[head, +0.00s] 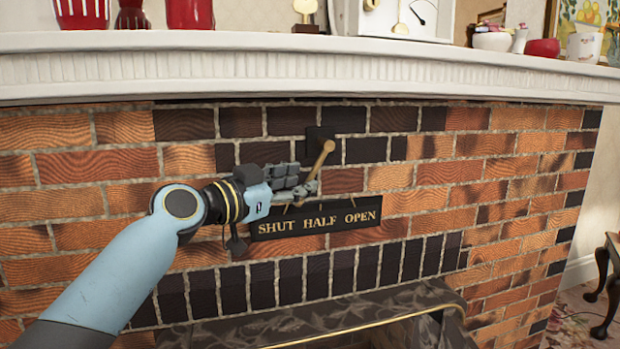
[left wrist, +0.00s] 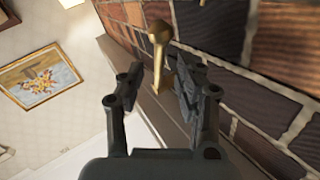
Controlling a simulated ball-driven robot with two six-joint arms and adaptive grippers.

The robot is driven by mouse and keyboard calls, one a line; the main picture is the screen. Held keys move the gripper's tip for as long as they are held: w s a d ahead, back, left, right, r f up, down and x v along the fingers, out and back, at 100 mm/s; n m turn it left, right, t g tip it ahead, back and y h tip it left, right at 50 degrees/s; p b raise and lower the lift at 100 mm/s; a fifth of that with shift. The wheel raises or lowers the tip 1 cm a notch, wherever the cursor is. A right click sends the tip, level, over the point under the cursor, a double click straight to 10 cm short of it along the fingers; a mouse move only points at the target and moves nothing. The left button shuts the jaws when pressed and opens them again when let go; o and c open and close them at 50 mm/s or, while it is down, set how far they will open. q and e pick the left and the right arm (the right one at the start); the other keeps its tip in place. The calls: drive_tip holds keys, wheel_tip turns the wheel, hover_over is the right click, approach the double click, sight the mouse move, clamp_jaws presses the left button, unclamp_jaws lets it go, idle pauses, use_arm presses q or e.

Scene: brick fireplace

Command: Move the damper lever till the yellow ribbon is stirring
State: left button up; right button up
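The brass damper lever (head: 321,160) stands out from the brick wall above the sign plate (head: 316,218), which reads SHUT HALF OPEN. Its round knob end leans up and slightly right, over the HALF part of the plate. My left gripper (head: 308,187) is at the lever's lower part. In the left wrist view the lever (left wrist: 158,55) stands between the two fingers of my left gripper (left wrist: 156,80), which are apart; contact is not clear. The lever's foot is partly hidden by the fingers in the head view. I cannot see the yellow ribbon or my right gripper.
A white mantel (head: 300,68) runs above, with a clock (head: 402,18) and red vessels on it. The brick wall (head: 470,200) is close behind my gripper. A dark fireplace hood (head: 400,300) with a brass strip is below. A wooden stool (head: 608,280) stands at right.

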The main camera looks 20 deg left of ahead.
sight(308, 180)
use_arm(q)
drive_tip(key=shift+x, duration=1.75)
clamp_jaws()
